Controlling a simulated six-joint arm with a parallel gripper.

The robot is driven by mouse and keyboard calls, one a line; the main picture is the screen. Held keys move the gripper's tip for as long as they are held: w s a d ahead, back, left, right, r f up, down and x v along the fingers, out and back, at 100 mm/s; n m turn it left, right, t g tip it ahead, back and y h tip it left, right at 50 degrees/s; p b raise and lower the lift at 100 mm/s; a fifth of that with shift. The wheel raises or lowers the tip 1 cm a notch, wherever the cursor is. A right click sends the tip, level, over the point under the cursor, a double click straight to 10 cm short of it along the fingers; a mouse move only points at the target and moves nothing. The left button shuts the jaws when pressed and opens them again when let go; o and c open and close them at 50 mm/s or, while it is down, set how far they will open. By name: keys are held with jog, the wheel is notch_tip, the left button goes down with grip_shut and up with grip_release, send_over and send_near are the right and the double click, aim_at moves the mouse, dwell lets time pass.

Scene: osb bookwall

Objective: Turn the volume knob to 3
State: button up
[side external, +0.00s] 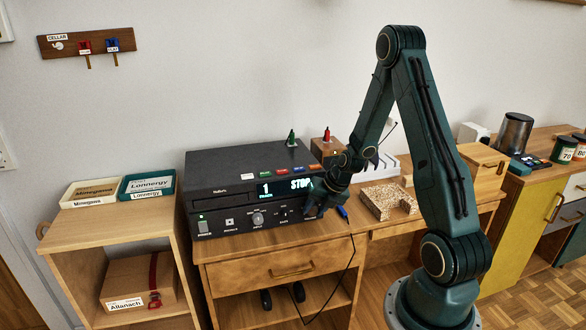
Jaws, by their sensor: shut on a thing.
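A black audio device (245,162) stands on the wooden cabinet. My gripper (312,209) is at the lower right of the device's front panel, shut on what appears to be the volume knob. The gripper hides that knob, so its pointer and scale cannot be read. A separate silver knob (258,218) shows on the panel to the left of my gripper.
Two labelled trays (146,185) stand on the shelf at the left. A cork-like block (388,201) lies right of my gripper. A blue pen-like item (342,212) and a dark cable (352,250) are close below the gripper. Small green and red figures stand behind.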

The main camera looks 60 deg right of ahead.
jog(key=o, duration=1)
jog(key=shift+v, duration=3.75)
